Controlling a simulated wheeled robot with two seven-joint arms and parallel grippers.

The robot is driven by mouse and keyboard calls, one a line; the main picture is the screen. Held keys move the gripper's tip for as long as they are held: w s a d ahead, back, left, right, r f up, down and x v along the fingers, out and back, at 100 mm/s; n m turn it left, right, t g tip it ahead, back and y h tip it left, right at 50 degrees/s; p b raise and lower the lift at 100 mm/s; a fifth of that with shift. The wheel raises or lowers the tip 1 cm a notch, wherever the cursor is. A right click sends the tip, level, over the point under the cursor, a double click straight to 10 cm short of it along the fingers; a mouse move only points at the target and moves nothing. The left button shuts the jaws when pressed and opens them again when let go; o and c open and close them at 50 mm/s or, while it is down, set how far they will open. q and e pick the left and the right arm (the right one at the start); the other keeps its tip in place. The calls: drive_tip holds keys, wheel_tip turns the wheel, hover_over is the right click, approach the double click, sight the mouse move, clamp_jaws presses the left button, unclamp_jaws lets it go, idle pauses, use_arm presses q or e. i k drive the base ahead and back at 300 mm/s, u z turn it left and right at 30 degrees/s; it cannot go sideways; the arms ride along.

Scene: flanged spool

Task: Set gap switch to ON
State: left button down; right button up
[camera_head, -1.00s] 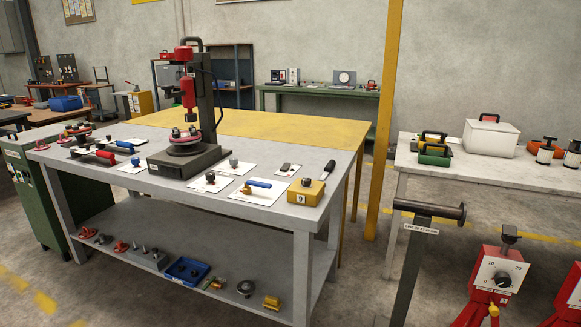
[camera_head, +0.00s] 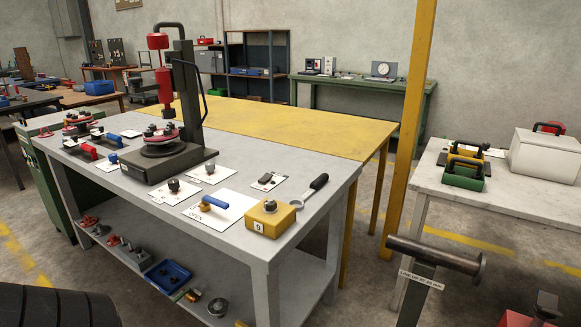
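No label that I can read marks a gap switch, so I cannot tell which part it is. A small dark device (camera_head: 267,180) lies on a white card near the right end of the grey bench (camera_head: 225,251). A blue-handled lever (camera_head: 214,203) lies on a white plate lettered OPEN, near the front edge. A yellow block (camera_head: 270,217) marked 9, with a dark knob on top, stands at the front right corner. Neither gripper is in view.
A press with a red head (camera_head: 157,41) stands on the bench. A yellow-topped table (camera_head: 290,127) adjoins behind. A yellow post (camera_head: 408,130) and a dark rail stand (camera_head: 438,257) are to the right, before a pale table (camera_head: 500,199). A dark ribbed shape fills the lower left corner.

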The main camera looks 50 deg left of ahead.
sight(267, 177)
drive_tip(key=u, duration=0.8)
drive_tip(key=i, duration=1)
drive_tip(key=u, duration=1.1)
